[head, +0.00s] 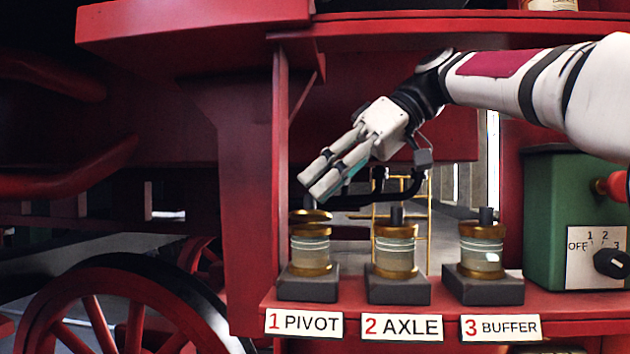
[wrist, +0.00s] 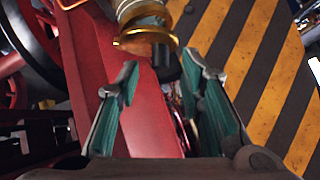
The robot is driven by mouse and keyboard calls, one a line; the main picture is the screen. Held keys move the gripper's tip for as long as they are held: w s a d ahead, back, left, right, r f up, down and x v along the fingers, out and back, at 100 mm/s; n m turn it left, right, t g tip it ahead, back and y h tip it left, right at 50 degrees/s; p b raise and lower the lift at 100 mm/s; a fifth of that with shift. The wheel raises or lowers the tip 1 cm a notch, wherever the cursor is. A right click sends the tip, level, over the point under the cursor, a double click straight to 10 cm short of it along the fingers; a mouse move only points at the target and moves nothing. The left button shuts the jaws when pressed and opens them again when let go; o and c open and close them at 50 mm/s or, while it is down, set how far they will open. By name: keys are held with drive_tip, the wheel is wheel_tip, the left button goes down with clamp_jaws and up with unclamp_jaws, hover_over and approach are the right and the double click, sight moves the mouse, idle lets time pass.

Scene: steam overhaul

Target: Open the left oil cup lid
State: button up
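The left oil cup (head: 311,250), a glass cup with brass bands on a dark block, stands behind the "1 PIVOT" label. Its thin brass lid (head: 311,216) looks slightly raised from the cup, with a narrow dark gap below it. My gripper (head: 318,190) is just above the lid, pointing down and left. In the wrist view the cup's brass rim (wrist: 145,38) is at the top, with a dark knob (wrist: 166,64) beside it. My gripper's two fingers (wrist: 162,72) are apart on either side of the knob. Whether they touch it I cannot tell.
The axle cup (head: 396,250) and buffer cup (head: 482,250) stand to the right on the same red shelf (head: 590,308), with dark knobs on top. A green box (head: 555,215) with a dial is further right. A red upright post (head: 250,200) stands close on the left.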

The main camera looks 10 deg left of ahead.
drive_tip(key=shift+s+a+f+p, duration=0.35)
drive_tip(key=shift+a+f, duration=0.1)
drive_tip(key=shift+a, duration=0.05)
drive_tip(key=shift+w+a+f, duration=0.15)
drive_tip(key=shift+a+f, duration=0.05)
drive_tip(key=shift+f, duration=0.1)
drive_tip(key=shift+c, duration=0.5)
